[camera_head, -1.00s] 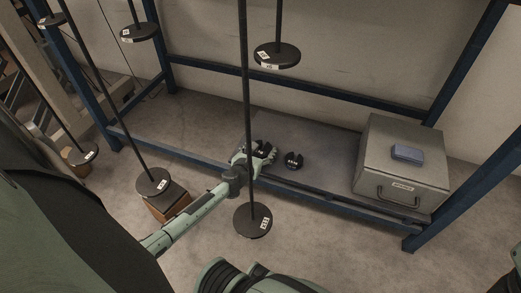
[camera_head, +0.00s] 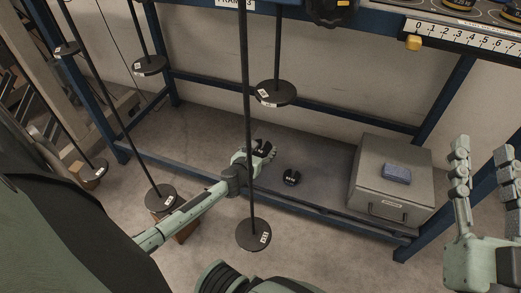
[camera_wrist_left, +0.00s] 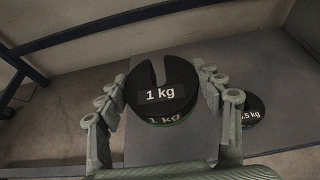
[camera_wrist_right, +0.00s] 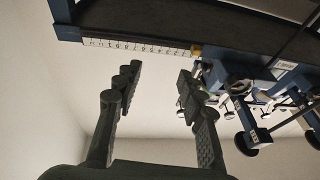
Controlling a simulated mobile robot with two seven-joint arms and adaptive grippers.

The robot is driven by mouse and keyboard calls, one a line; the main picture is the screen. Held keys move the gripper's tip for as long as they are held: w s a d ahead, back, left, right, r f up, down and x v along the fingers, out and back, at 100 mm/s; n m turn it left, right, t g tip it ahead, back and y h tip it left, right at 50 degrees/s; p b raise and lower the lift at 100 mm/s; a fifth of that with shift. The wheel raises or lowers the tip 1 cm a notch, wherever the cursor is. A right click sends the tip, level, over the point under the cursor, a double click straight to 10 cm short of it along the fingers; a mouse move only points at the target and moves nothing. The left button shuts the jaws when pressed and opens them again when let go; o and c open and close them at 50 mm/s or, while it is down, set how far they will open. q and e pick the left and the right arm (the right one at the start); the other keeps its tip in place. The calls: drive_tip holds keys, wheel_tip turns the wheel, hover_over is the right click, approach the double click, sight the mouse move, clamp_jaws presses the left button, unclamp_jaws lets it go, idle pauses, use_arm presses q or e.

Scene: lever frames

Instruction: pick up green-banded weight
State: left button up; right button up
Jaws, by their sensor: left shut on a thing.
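The green-banded weight (camera_wrist_left: 160,90) is a black slotted disc marked 1 kg, with a green band low on its side. My left gripper (camera_wrist_left: 163,92) has its fingers on both sides of it and is shut on it. In the head view the left gripper (camera_head: 264,150) holds this dark weight (camera_head: 261,146) over the lower shelf, partly hidden by the hand. My right gripper (camera_head: 482,148) is open and empty at the right; its spread fingers also show in the right wrist view (camera_wrist_right: 160,80).
A second black weight (camera_head: 291,177) lies on the lower shelf (camera_head: 325,190), marked 0.5 kg in the left wrist view (camera_wrist_left: 252,108). A grey box (camera_head: 390,180) with a blue block (camera_head: 397,173) stands right. A hanging rod with a disc (camera_head: 253,234) crosses before my left arm.

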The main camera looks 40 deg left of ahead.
drive_tip(key=s+d+f+g+h+p, duration=0.1)
drive_tip(key=d+f+g+h+p, duration=0.15)
drive_tip(key=d+f+g, duration=0.45)
drive_tip(key=s+d+f+g+h+p, duration=0.1)
drive_tip(key=d+f+g+h, duration=0.2)
drive_tip(key=f, duration=0.8)
use_arm(q)
wheel_tip(320, 180, up, 12)
drive_tip(key=p, duration=0.5)
drive_tip(key=shift+f, duration=0.15)
use_arm(e)
drive_tip(key=s+d+m+g+h, duration=0.1)
drive_tip(key=s+d+g+h, duration=0.1)
drive_tip(key=s+d, duration=0.3)
drive_tip(key=shift+s+d+g, duration=0.2)
drive_tip(key=shift+s+g, duration=0.2)
drive_tip(key=shift+g, duration=0.4)
